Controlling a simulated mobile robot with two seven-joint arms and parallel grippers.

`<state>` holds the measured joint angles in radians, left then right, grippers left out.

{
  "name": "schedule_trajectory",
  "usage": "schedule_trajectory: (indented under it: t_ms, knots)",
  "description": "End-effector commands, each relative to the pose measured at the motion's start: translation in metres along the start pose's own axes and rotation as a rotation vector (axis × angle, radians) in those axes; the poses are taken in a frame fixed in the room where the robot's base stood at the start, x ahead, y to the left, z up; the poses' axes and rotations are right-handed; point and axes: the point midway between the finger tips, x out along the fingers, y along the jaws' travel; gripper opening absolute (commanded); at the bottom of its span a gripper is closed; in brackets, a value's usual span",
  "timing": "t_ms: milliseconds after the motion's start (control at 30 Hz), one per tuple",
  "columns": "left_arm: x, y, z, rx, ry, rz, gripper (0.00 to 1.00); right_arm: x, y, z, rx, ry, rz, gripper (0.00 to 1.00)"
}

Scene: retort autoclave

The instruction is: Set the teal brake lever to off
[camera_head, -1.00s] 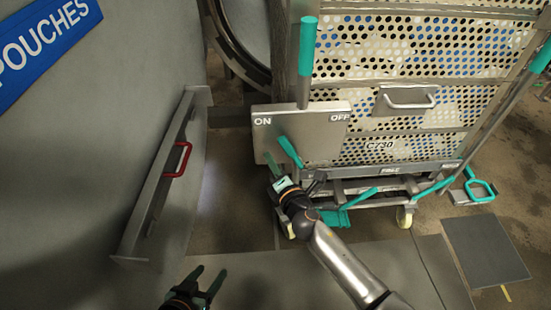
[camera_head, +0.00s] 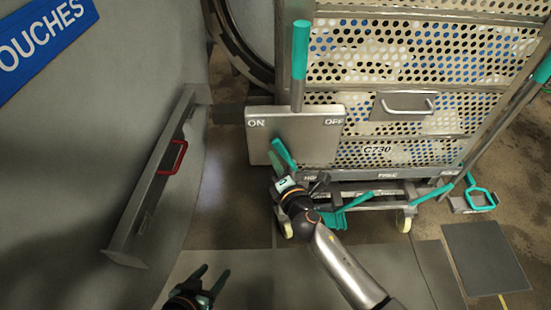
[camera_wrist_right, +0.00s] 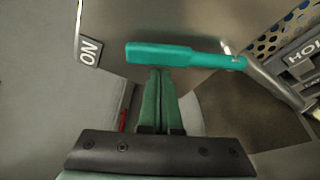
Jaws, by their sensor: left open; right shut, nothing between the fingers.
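The teal brake lever (camera_head: 284,154) sits at the lower part of a grey plate (camera_head: 318,150) marked ON at left and OFF at right. It tilts up and left toward ON. In the right wrist view the lever (camera_wrist_right: 180,55) lies across the picture, its broad end near the ON label (camera_wrist_right: 88,51). My right gripper (camera_head: 274,166) is shut and empty, its fingertips right at the lever's ON side. In the wrist view the fingertips (camera_wrist_right: 160,73) meet the lever's edge; I cannot tell whether they touch. My left gripper (camera_head: 211,277) is open and empty, low in the head view.
A perforated trolley (camera_head: 420,55) stands behind the plate, with a teal upright handle (camera_head: 300,50) and a teal pedal (camera_head: 481,199) at right. A grey panel with a red handle (camera_head: 179,157) stands at left. Floor between panel and plate is clear.

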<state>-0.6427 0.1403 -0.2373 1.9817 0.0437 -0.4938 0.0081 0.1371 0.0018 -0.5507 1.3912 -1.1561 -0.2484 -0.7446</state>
Motion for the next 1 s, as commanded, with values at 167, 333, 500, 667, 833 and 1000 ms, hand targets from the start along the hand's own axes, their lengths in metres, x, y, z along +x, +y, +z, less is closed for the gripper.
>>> schedule_trajectory:
  t_ms: [167, 333, 500, 667, 833, 1000]
  knots:
    - [0.001, -0.001, -0.001, 0.0, 0.002, -0.001, 0.6, 0.0, 0.0, 0.0, 0.002, 0.0, 0.0, 0.0]
    - [0.003, -0.001, 0.002, 0.0, -0.002, 0.0, 0.6, -0.001, -0.001, 0.002, 0.026, 0.0, 0.01, 0.0]
    - [0.004, 0.001, 0.002, 0.0, -0.003, 0.004, 0.6, -0.002, 0.0, 0.005, 0.056, -0.001, 0.019, 0.0]
    - [0.006, 0.003, 0.0, 0.001, 0.002, 0.008, 0.6, -0.002, 0.001, 0.007, 0.079, -0.001, 0.027, 0.0]
    - [0.007, 0.004, -0.001, 0.001, 0.007, 0.011, 0.6, -0.003, 0.0, 0.009, 0.106, 0.0, 0.037, 0.0]
    - [0.012, 0.005, 0.002, 0.003, 0.007, 0.017, 0.6, -0.005, -0.001, 0.014, 0.164, -0.003, 0.057, 0.0]
